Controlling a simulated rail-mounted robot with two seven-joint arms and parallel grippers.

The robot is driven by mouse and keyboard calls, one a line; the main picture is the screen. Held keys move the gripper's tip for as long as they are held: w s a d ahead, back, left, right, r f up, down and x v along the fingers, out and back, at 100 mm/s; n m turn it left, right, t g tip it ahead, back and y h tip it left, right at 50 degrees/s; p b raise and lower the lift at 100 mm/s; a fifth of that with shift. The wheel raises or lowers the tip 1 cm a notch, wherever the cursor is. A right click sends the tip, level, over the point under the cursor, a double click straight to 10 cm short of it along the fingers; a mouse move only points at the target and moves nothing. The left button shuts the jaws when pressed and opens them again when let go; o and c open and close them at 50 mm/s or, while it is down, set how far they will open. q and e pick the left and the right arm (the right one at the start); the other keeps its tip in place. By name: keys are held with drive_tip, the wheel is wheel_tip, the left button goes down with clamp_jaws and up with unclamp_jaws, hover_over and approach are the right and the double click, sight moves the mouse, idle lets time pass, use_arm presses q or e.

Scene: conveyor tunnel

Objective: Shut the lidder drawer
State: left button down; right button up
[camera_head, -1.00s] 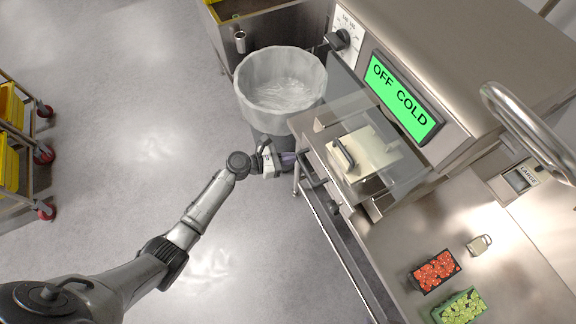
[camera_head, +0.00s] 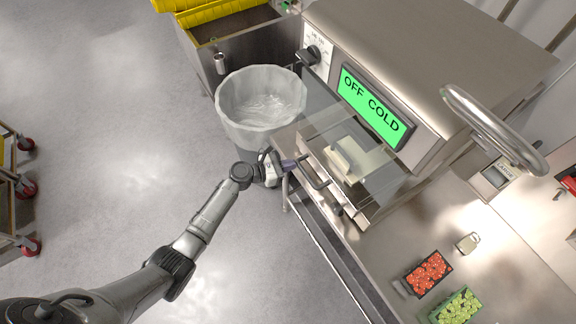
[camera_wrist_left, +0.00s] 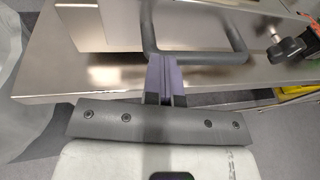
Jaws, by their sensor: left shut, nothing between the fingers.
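The lidder (camera_head: 430,70) is a steel machine with a green screen reading "OFF COLD". My right gripper is out of view.
A lined bin (camera_head: 262,100) stands just behind my left gripper. A steel counter with a tomato punnet (camera_head: 428,272), a green punnet (camera_head: 459,307) and a small tag (camera_head: 467,242) lies at right. Open floor is at left, with a cart at the edge.

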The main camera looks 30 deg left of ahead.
use_arm(q)
drive_tip(key=p+v, duration=0.3)
drive_tip(key=v, duration=1.1)
